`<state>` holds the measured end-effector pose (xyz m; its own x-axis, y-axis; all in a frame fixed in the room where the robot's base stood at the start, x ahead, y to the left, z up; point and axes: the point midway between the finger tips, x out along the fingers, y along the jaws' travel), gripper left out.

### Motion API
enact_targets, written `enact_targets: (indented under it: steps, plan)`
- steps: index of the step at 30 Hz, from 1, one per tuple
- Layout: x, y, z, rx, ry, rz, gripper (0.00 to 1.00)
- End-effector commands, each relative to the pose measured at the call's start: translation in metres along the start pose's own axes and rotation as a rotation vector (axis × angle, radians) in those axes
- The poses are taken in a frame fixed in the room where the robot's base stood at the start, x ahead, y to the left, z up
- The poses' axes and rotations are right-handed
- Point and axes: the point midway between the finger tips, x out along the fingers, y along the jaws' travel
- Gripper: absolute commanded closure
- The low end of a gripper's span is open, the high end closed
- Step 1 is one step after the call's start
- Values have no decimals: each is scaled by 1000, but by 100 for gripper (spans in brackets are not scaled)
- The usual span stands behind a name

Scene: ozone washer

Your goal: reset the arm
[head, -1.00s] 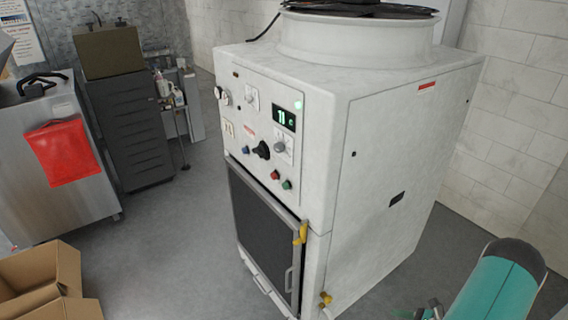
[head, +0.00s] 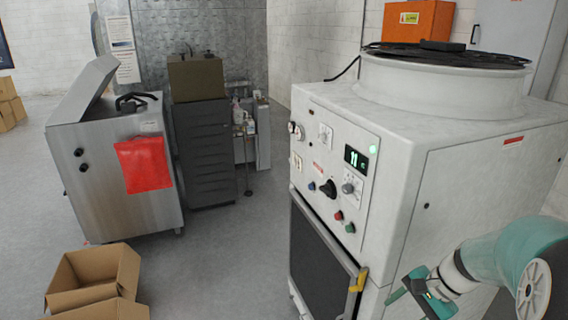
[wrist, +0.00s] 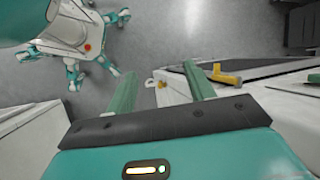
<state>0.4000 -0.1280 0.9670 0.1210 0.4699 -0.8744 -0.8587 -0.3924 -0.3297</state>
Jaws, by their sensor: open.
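My gripper (head: 408,288) is at the lower right of the head view, at the end of my teal and white arm. It is in front of the white washer (head: 455,130), near its lower right side. In the wrist view my gripper (wrist: 161,88) shows two green fingers spread apart with nothing between them. The washer's yellow handle (head: 357,281) is left of my gripper in the head view. The yellow handle also shows in the wrist view (wrist: 226,77), just right of the right finger. Whether my gripper touches the washer I cannot tell.
A steel cabinet with a red cloth (head: 145,164) stands at the left, beside a grey drawer unit (head: 205,150). An open cardboard box (head: 95,280) is on the floor at the lower left. Grey floor between the box and washer is clear.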

Motion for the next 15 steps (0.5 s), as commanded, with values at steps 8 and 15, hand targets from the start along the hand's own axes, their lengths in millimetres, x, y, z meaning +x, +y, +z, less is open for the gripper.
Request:
enact_targets:
  steps: [8,15]
  plan:
    - [-31,-19,87,-412,178,113,47]
    - [-54,-17,148,-753,345,185,47]
